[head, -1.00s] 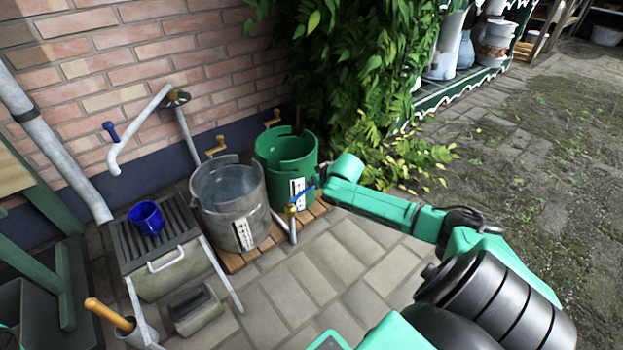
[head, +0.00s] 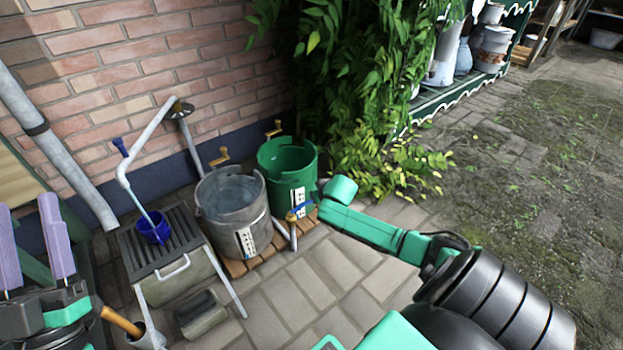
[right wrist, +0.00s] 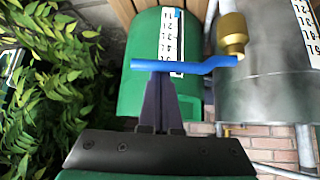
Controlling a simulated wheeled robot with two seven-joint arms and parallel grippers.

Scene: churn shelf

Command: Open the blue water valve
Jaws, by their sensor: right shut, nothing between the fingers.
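A blue lever valve on a brass fitting stands on a short pipe in front of the green bucket; its blue lever (head: 301,208) also shows in the right wrist view (right wrist: 180,65), lying nearly level. My right gripper (right wrist: 158,82) is shut and empty, its dark fingertips right at the lever; contact is hard to tell. A bent grey wall spout (head: 150,130) has a blue handle (head: 121,147). A pale blue water stream (head: 140,204) runs from it into a blue cup (head: 152,232). My left gripper (head: 25,204) is open and empty at the left edge, purple fingers pointing up.
A grey bucket (head: 228,212) full of water and the green bucket (head: 285,165) stand on wooden slats by the brick wall. The cup stands on a slatted grey stand (head: 165,260). An orange-handled tool (head: 121,321) is below left. Paving (head: 310,290) in front is clear.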

